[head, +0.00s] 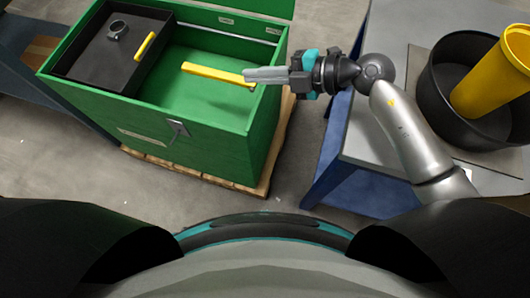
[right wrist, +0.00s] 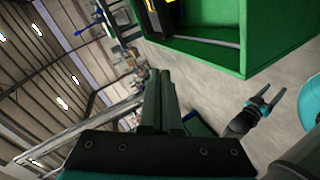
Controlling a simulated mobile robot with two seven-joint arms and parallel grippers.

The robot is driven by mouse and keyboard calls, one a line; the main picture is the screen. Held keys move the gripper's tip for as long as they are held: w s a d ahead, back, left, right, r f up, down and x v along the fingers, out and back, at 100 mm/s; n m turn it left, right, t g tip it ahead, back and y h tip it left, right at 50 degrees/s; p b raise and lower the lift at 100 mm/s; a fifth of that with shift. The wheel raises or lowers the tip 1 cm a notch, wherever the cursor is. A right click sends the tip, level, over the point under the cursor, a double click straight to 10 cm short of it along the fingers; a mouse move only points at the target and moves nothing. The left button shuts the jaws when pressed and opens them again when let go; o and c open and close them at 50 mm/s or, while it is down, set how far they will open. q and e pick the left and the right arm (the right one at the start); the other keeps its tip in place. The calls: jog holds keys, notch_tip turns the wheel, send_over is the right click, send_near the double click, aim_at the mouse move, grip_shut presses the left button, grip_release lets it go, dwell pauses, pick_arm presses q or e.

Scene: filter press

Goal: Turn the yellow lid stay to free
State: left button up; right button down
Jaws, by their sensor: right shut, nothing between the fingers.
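The yellow lid stay (head: 212,73) is a flat bar crossing the open green chest (head: 190,150), its right end near the chest's right wall. My right gripper (head: 247,75) reaches in from the right over that wall. Its grey fingers are shut and empty, their tips overlapping the stay's right end in the head view. I cannot tell whether they touch it. In the right wrist view the shut fingers (right wrist: 160,98) point toward the chest's surroundings. My left gripper is outside the head view. In the right wrist view a gripper with spread fingers, seemingly my left (right wrist: 268,98), shows below the chest (right wrist: 215,62).
A black tray (head: 95,72) with a yellow handle (head: 145,45) and a grey ring (head: 117,30) sits in the chest's left part. The chest stands on a wooden pallet (head: 262,185). At right, a table (head: 345,140) bears a black tub (head: 445,110) with a yellow bucket (head: 495,80).

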jog(key=s+a+f+m+t+y, duration=0.1)
jog(key=s+a+f+m+t, duration=0.35)
jog(key=s+m, duration=0.75)
jog(key=d+f+m+h, duration=0.2)
jog(key=d+f+m, duration=0.1)
jog(key=f, duration=0.4)
jog(key=s+d+f+m+h, duration=0.1)
jog(key=d+f+m+h, duration=0.1)
jog(key=f, duration=0.6)
jog(key=shift+s+d+m, duration=0.15)
jog(key=shift+d+m, duration=0.25)
jog(key=shift+d, duration=0.1)
